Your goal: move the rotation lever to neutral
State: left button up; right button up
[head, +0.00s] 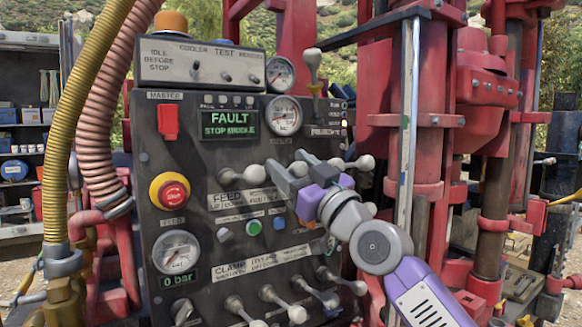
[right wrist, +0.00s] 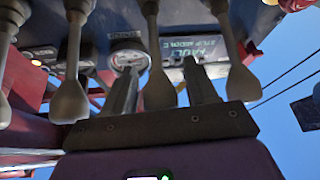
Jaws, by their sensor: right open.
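A dark control panel (head: 215,148) fills the middle of the head view. A row of pale-knobbed levers crosses it, with a left knob (head: 256,174) above the FEED label and a right knob (head: 365,163). My right gripper (head: 289,168) is open in front of this row, its fingers pointing at the panel. It hides part of the levers and labels, so I cannot tell which is the rotation lever. In the right wrist view, one lever knob (right wrist: 158,92) appears between the open fingers (right wrist: 162,80); contact is not clear. My left gripper is not in view.
Other levers stand at the panel's bottom (head: 297,313) and upper right (head: 312,62). A red stop button (head: 173,194) and a green FAULT screen (head: 229,125) are on the panel. Thick hoses (head: 105,125) run at left; the red mast (head: 432,120) stands close at right.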

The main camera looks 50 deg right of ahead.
jog(key=b+v, duration=0.1)
jog(key=v, duration=0.6)
jog(key=shift+s, duration=0.15)
dwell(0.3)
